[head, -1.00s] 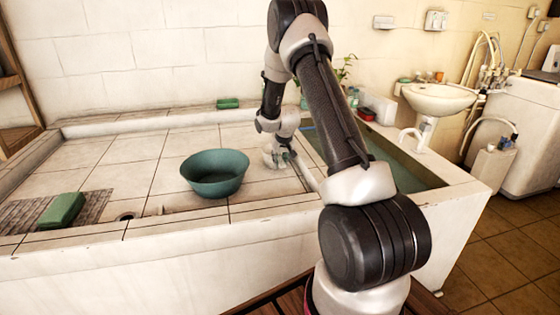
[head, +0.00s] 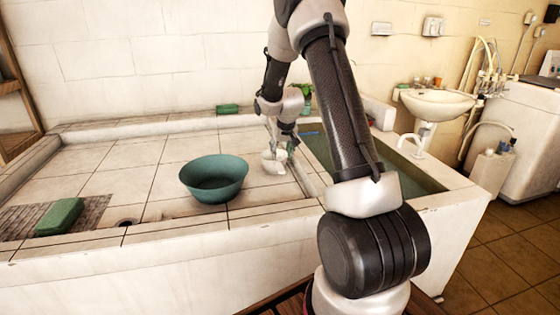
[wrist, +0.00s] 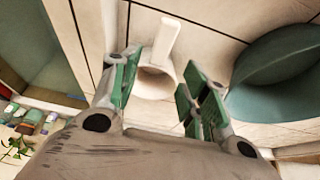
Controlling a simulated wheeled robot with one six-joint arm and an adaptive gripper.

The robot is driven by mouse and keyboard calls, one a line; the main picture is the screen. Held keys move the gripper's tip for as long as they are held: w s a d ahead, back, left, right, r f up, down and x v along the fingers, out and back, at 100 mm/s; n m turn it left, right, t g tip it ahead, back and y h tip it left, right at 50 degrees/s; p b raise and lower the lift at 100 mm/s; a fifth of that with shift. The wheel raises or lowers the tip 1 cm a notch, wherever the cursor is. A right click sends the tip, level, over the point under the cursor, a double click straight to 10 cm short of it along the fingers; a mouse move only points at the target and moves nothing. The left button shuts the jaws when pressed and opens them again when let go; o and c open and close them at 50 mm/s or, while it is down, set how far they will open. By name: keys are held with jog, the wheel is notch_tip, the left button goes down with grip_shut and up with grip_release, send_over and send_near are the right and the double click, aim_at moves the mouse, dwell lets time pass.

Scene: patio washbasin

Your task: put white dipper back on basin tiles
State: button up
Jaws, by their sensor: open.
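The white dipper (head: 272,165) sits on the pale basin tiles (head: 135,175), just right of the green bowl (head: 214,178) in the head view. In the wrist view, the dipper (wrist: 168,42) shows its handle pointing away and its round cup closer to me. My gripper (head: 283,143) is above the dipper and partly overlaps it in the head view. In the wrist view, my gripper (wrist: 163,72) is open, its green-padded fingers apart on either side of the dipper's cup. I cannot tell whether a finger touches it.
The water trough (head: 330,155) lies right of the tiles behind a raised divider. A green block (head: 60,216) lies on a dark mat at the front left, near a drain hole (head: 124,222). Another green block (head: 228,109) sits at the back ledge. The left tiles are open.

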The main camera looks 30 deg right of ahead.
jog(key=s+a+r+n, duration=0.1)
jog(key=s+a+r, duration=0.3)
jog(key=s+r, duration=0.55)
jog(key=s+a+r, duration=0.4)
jog(key=s+r, duration=0.4)
jog(key=r, duration=0.2)
jog(key=s+a+r+n, duration=0.1)
jog(key=s+a, duration=0.1)
jog(key=s, duration=0.9)
jog(key=s+a+r+n+y, duration=0.1)
jog(key=s+a, duration=0.2)
jog(key=s, duration=0.8)
jog(key=shift+a+r, duration=0.15)
jog(key=shift+r, duration=0.2)
